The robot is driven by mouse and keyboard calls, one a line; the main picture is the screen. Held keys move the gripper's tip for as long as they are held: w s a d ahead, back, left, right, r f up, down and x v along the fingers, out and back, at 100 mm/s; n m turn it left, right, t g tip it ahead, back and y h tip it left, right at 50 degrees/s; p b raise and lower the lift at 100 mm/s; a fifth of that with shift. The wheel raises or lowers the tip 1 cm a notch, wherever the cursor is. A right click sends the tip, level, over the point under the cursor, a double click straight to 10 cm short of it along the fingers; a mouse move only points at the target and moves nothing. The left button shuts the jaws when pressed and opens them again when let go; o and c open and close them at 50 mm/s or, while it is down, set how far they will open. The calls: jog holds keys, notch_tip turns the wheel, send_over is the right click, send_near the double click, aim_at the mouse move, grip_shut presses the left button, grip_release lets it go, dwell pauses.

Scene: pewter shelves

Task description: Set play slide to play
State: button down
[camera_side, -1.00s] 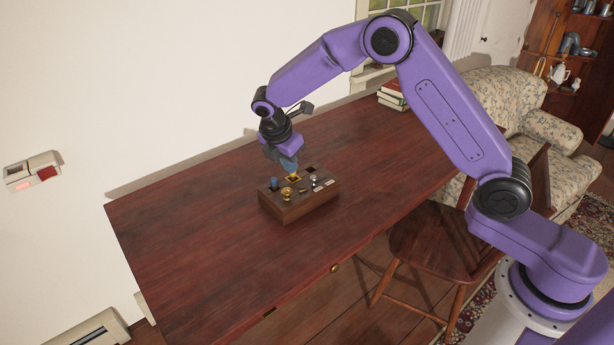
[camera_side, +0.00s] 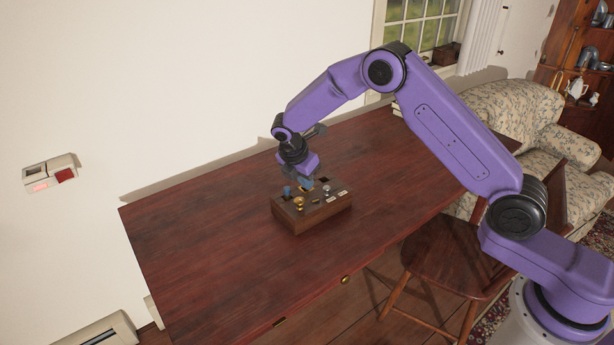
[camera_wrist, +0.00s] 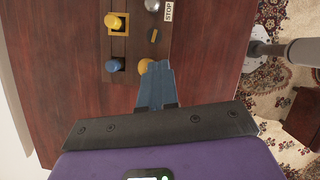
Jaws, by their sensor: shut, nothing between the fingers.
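A brown wooden control box (camera_side: 312,220) sits on the dark red table. In the side view its top carries a blue knob (camera_side: 287,191), a yellow knob (camera_side: 299,203) and a silver knob (camera_side: 327,189). The wrist view shows a blue knob (camera_wrist: 116,65) at a dark slot, a yellow knob (camera_wrist: 113,21) in a yellow-framed slot and another yellow knob (camera_wrist: 145,66) beside my fingertips. My gripper (camera_side: 305,182) is shut and empty, low over the box; contact cannot be told.
The table (camera_side: 210,245) is clear around the box. A chair (camera_side: 450,260) stands at its front right, with a floral sofa (camera_side: 510,115) behind. A wall device (camera_side: 50,172) is at the left, away from the arm.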

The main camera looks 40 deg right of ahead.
aim_at(320, 201)
jog(key=x, duration=0.6)
jog(key=shift+d+f, duration=0.2)
jog(key=shift+f, duration=0.1)
jog(key=shift+w+d, duration=0.15)
jog(key=shift+d, duration=0.4)
jog(key=shift+w+d, duration=0.2)
jog(key=shift+d, duration=0.4)
jog(key=shift+w+d, duration=0.2)
jog(key=shift+d, duration=0.6)
